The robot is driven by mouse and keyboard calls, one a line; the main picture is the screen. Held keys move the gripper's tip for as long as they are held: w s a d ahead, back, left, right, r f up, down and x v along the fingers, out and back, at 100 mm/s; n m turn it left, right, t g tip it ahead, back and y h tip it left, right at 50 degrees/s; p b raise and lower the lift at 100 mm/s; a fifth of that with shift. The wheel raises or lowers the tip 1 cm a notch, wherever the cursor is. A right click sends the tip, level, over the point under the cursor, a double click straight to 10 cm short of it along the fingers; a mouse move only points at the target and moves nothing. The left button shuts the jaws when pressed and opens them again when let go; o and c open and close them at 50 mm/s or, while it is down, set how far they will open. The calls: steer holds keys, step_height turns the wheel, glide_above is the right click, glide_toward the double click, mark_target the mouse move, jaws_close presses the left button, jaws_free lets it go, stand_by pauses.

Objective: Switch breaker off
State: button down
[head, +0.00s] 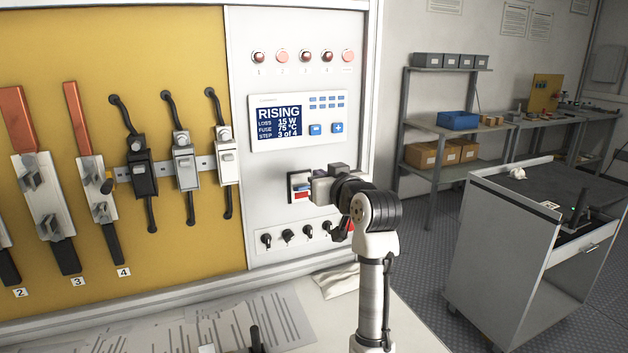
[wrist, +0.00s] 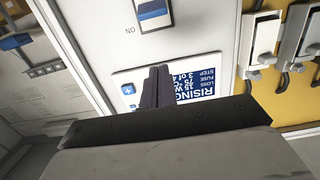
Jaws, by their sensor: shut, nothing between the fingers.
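The breaker (head: 299,184) is a small switch in a dark frame on the white panel, below the display. In the head view I see white, blue and red on it, and my gripper (head: 314,188) partly covers its right side. In the wrist view, which is turned over, the breaker (wrist: 154,12) shows a blue face at the top edge, cut off, with the word ON beside it. My gripper (wrist: 159,72) is shut and empty, its fingers overlapping the display in that view. I cannot tell whether it touches the breaker.
The display (head: 280,125) reads RISING, 15 W, 75 °C, step 3 of 4. Several black knobs (head: 288,235) sit below the breaker. Fuse holders (head: 183,162) hang on the yellow board at left. A grey cart (head: 500,245) stands at right.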

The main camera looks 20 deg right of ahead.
steer(key=p, duration=0.4)
glide_above(304, 188)
steer(key=shift+w+d+f, duration=0.3)
steer(key=shift+d+f, duration=0.05)
steer(key=shift+f, duration=0.05)
steer(key=shift+s+d+f, duration=0.1)
steer(key=shift+s+f, duration=0.25)
steer(key=shift+f, duration=0.2)
steer(key=shift+s+f, duration=0.3)
steer(key=shift+f, duration=0.25)
steer(key=shift+s+f+p, duration=0.35)
steer(key=shift+f+p, duration=0.05)
steer(key=shift+f, duration=0.35)
steer(key=shift+f, duration=0.15)
